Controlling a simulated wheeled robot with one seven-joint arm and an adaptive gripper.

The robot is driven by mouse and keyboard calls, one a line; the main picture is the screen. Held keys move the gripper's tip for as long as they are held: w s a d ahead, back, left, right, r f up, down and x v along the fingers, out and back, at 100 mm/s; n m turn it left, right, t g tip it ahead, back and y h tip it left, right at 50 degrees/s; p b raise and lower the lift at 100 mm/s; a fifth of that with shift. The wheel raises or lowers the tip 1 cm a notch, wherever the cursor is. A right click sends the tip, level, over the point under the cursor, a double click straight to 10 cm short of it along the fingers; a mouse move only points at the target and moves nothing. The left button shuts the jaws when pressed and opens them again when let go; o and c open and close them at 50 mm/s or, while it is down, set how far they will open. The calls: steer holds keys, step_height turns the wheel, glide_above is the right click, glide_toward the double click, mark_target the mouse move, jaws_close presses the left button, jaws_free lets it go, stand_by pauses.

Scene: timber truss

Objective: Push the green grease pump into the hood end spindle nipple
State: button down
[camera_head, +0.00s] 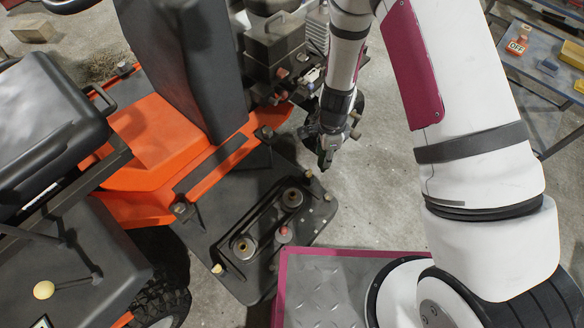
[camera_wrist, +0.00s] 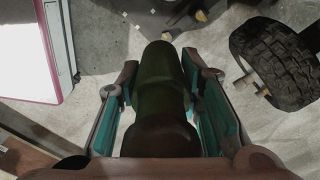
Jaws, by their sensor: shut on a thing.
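My gripper (camera_head: 325,160) hangs tilted past the upper right corner of the dark deck plate. In the wrist view its teal-edged fingers (camera_wrist: 163,95) are shut on the green grease pump (camera_wrist: 160,80), a dark green cylinder whose far end points toward the deck. The deck (camera_head: 250,275) carries two round spindles with brassy centres: one at upper right (camera_head: 292,198) and one at lower left (camera_head: 243,247). The upper right spindle is the nearer one to my gripper. The pump and both spindles look apart. The nipples are too small to make out clearly.
A red knob (camera_head: 284,233) stands between the spindles, and tan knobs sit along the deck's rim. The orange machine body (camera_head: 150,145), dark upright panel (camera_head: 190,60) and engine (camera_head: 275,45) border the deck. A tyre (camera_wrist: 280,60) is at right in the wrist view. Concrete floor lies open beyond.

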steer(key=w+a+f+m+b, duration=0.1)
steer(key=a+f+m+b, duration=0.6)
steer(key=a+f+m, duration=0.2)
step_height(320, 180, down, 2)
steer(key=shift+w+a+m+b, duration=0.35)
steer(key=shift+a+m+b, duration=0.05)
steer(key=shift+m, duration=0.6)
steer(key=shift+f, duration=0.1)
step_height(320, 180, down, 12)
steer(key=b, duration=0.7)
steer(key=shift+f, duration=0.1)
stand_by(1.2)
steer(key=shift+f+b, duration=0.35)
steer(key=shift+f+b, duration=0.85)
steer(key=shift+f, duration=0.45)
